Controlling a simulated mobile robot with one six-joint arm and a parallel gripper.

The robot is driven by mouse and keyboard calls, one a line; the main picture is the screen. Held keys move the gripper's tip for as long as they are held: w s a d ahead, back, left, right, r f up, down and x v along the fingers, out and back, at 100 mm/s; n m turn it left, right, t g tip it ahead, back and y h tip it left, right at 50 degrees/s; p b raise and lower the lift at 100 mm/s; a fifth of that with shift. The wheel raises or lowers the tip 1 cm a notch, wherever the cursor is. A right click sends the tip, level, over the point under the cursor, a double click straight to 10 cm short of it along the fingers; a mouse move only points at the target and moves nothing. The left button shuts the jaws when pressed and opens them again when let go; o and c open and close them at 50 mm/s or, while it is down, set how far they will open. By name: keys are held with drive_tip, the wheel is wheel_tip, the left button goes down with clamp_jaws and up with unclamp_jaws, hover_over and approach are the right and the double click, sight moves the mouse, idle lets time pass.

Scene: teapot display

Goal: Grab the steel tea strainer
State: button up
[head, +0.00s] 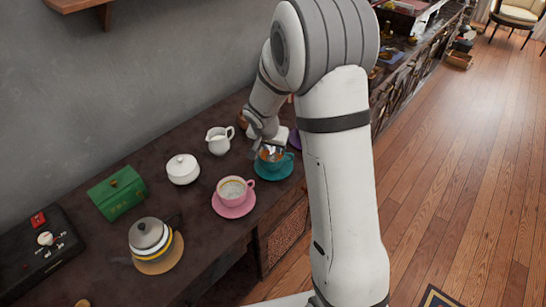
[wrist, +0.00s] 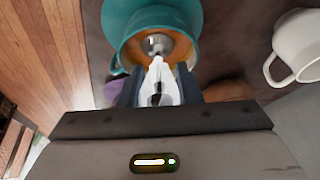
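The steel tea strainer (wrist: 157,44) shows in the wrist view, its round bowl inside the teal cup. Its bright handle (wrist: 162,82) runs from the cup toward my palm. The teal cup (wrist: 127,42) stands on a teal saucer and looks to hold orange-brown tea. My gripper (wrist: 158,76) has its two dark fingers apart, one on each side of the handle. The fingertips are at the cup's near rim, with a gap around the handle there. In the head view, my gripper is over the teal cup (head: 283,166), and the strainer is largely hidden.
A pink cup (head: 232,189) on a pink saucer stands left of the teal cup. A white creamer (head: 219,141), a white sugar bowl (head: 183,169), a green tea box (head: 118,193) and a striped teapot (head: 150,237) stand farther left. A white cup or jug (wrist: 300,45) is close by on the right in the wrist view.

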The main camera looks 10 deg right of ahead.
clamp_jaws()
idle(0.3)
